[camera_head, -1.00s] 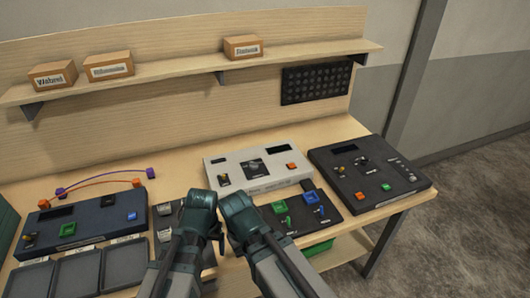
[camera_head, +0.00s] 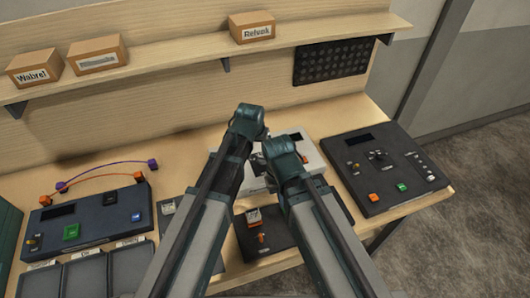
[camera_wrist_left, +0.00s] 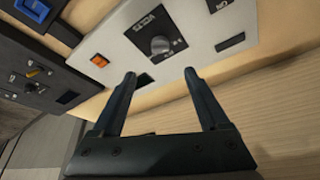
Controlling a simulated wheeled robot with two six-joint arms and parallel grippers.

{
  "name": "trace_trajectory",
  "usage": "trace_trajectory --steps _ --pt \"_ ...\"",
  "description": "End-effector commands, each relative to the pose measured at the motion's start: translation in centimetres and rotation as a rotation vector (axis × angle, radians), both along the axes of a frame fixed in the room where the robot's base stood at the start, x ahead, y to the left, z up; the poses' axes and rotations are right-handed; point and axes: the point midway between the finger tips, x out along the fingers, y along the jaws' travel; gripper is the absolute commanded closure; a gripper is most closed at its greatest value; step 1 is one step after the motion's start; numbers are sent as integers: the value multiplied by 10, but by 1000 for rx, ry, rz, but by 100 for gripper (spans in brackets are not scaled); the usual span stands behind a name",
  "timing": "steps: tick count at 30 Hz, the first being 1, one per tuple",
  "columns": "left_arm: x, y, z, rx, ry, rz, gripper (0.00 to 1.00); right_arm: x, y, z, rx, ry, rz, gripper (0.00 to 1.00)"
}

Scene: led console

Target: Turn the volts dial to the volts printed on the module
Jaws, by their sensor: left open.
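The white console (camera_head: 312,158) stands mid-table, largely covered by my arms in the head view. In the left wrist view its black volts dial (camera_wrist_left: 159,45) has a "VOLTS" label beside it. The dial's setting is too small to read, and I cannot make out a module with a printed value. My left gripper (camera_wrist_left: 160,74) is open and empty, its two fingertips pointing toward the dial and apart from it in the picture. My right gripper (camera_head: 280,152) is over the console; its fingers are hidden, so its state does not show.
A dark console (camera_head: 380,170) stands right of the white one, another (camera_head: 85,218) at left with cables behind it. A dark panel (camera_head: 270,250) lies in front, partly under my arms. Dark trays (camera_head: 85,272) sit front left. Boxes stand on the shelf (camera_head: 180,66).

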Motion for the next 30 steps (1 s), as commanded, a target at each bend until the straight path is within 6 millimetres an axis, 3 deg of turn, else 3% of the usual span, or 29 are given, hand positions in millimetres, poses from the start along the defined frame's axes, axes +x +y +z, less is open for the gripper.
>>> trace_trajectory --steps 11,30 --pt "9 -2 -27 1 1 -1 22 0 0 -26 -1 0 4 100" --pt "45 -10 -116 1 2 -1 22 0 0 -115 -2 1 15 100"
